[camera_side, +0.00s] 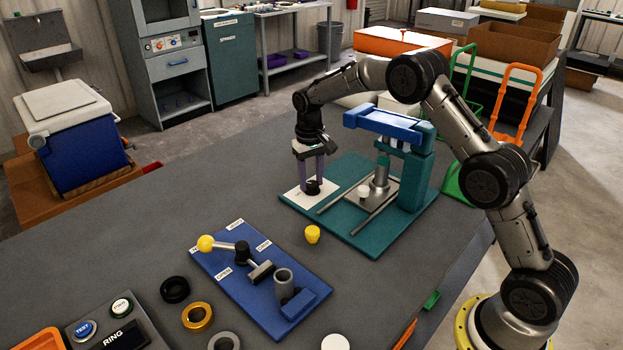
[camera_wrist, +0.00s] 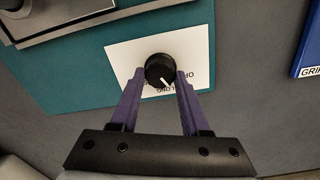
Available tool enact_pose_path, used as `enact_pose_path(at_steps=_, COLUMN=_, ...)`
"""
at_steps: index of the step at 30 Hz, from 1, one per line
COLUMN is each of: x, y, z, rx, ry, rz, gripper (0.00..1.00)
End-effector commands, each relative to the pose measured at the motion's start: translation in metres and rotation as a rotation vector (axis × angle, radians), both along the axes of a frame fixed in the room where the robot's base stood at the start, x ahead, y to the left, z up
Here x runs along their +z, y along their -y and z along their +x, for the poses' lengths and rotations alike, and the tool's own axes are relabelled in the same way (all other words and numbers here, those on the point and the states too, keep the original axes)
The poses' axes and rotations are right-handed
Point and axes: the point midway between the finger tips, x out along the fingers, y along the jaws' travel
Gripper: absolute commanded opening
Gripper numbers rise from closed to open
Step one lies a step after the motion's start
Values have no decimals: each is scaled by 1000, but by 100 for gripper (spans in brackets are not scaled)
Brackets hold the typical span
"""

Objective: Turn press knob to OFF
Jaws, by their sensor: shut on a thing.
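The press knob (camera_side: 313,187) is a round black knob on a white label plate (camera_side: 295,197) at the left end of the green press base. In the wrist view the knob (camera_wrist: 159,68) has a white pointer line directed down and slightly right, towards upside-down lettering that appears to read LONG. More lettering at its right is partly covered by a finger; I cannot make out an OFF mark. My gripper (camera_side: 313,180) points down with its purple fingers shut on the knob, one on each side. The fingers (camera_wrist: 160,76) also show around it in the wrist view.
The green press (camera_side: 412,180) with its blue top stands just right of the knob. A small yellow piece (camera_side: 312,234) lies in front of the base. A blue fixture board (camera_side: 240,300) with a yellow-balled lever is nearer the camera. Bare grey table lies left of the knob.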

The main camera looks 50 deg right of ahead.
Motion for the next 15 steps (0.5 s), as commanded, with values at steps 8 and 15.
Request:
enact_pose_path(at_steps=8, x=2, y=-1, z=1, rx=252, ry=4, rz=-1, gripper=0)
enact_pose_path(at_steps=15, x=2, y=-1, z=1, rx=426, ry=4, rz=-2, gripper=0)
